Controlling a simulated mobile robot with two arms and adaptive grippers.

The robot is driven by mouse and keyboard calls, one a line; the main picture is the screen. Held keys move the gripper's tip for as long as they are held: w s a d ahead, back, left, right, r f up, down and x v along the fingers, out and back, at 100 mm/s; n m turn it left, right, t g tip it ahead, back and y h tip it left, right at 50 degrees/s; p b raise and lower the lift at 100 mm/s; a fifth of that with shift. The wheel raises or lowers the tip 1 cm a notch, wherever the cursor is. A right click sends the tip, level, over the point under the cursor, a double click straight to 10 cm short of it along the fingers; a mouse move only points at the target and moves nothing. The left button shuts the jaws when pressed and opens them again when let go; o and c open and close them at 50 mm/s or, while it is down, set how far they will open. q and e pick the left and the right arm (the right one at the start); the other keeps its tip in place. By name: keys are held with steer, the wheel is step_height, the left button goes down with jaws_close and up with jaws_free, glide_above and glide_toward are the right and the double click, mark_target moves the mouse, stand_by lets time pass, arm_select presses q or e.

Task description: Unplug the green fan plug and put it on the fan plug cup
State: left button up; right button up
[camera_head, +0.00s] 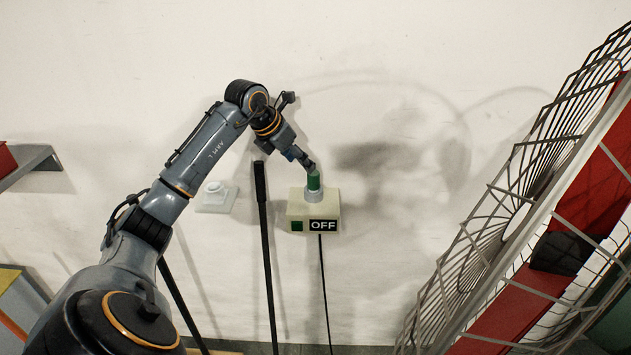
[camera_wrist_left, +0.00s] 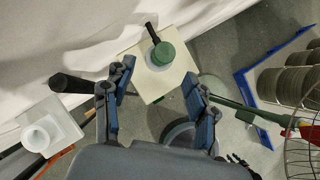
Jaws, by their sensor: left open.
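The green fan plug (camera_head: 314,182) stands upright in the pale round socket on top of a cream box (camera_head: 297,212) marked OFF. In the left wrist view the plug (camera_wrist_left: 163,53) is a green disc with a dark stub on its upper left. My left gripper (camera_head: 306,163) is at the plug in the head view. In the wrist view its open fingers (camera_wrist_left: 158,82) are spread, with the plug ahead between and beyond the tips; contact cannot be told. A white cup-like holder (camera_head: 216,188) on a square plate is on the wall to the left; it also shows in the wrist view (camera_wrist_left: 40,138). My right gripper is out of view.
A large wire fan cage (camera_head: 470,270) with red bars fills the right side. Black poles (camera_head: 264,230) lean at the wall below my arm. A black cable (camera_head: 324,280) hangs under the box. A grey shelf (camera_head: 30,165) juts in at the left.

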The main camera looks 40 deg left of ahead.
mark_target(313, 173)
arm_select(q)
steer(key=p+x, duration=0.1)
steer(key=x, duration=0.3)
steer(key=shift+w+d, duration=0.1)
steer(key=shift+d, duration=0.1)
steer(key=p+x, duration=0.2)
steer(key=x, duration=0.1)
steer(key=shift+w+d+f, duration=0.15)
steer(key=shift+w+f, duration=0.2)
steer(key=shift+f, duration=0.2)
jaws_close()
